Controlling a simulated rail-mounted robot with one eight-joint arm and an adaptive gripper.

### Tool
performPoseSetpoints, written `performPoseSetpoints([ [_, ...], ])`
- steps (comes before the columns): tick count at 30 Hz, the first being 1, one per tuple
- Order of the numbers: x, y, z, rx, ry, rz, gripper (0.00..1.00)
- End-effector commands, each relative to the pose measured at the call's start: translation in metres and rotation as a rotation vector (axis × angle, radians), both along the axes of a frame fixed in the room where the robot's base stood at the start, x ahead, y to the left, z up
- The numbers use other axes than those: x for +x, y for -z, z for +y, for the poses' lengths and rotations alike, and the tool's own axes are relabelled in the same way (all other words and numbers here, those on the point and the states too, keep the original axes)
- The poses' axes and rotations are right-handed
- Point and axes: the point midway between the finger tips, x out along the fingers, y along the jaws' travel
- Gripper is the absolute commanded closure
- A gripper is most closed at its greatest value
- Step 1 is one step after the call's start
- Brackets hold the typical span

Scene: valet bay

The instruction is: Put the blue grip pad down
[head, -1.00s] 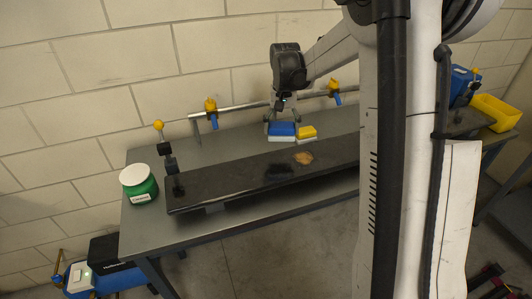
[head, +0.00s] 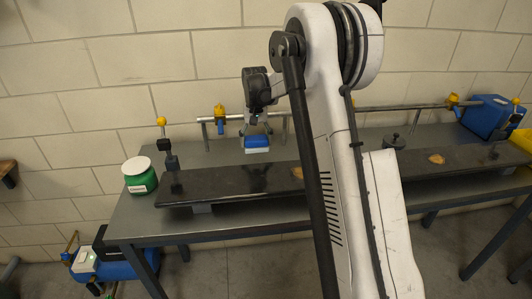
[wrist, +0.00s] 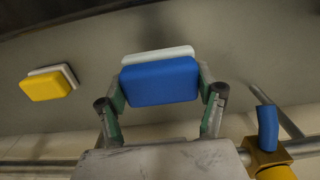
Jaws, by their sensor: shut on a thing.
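The blue grip pad (head: 257,141) has a white layer on one face. My gripper (head: 255,123) is shut on it, over the rear part of the grey table (head: 125,221), behind the long black slab (head: 225,184). In the wrist view the blue pad (wrist: 160,82) sits between the two fingers (wrist: 161,100), its white layer showing on the far side. I cannot tell whether the pad touches the table. A yellow pad with a white layer (wrist: 46,86) lies apart from it at left in the wrist view; my arm appears to hide it in the head view.
A rail (head: 400,107) with yellow-and-blue clamps (head: 220,117) runs along the back wall. A green jar with a white lid (head: 139,176) stands at the table's left end. A dark weight-like object (head: 394,141), a blue box (head: 488,115) and a yellow bin (head: 522,139) are at right.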

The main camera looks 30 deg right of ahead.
Motion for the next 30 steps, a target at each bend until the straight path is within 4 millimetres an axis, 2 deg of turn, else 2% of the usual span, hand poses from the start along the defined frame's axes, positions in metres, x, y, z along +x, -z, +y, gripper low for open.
performPoseSetpoints([
  [3,0.001,0.013,-0.023,0.000,0.003,0.000,0.61],
  [9,0.002,0.026,-0.043,0.000,0.001,0.000,0.61],
  [14,0.002,0.033,-0.045,0.000,0.000,0.000,0.61],
  [22,0.002,0.065,-0.045,0.000,0.000,0.000,0.61],
  [30,0.002,0.068,-0.045,0.000,0.000,0.000,0.61],
])
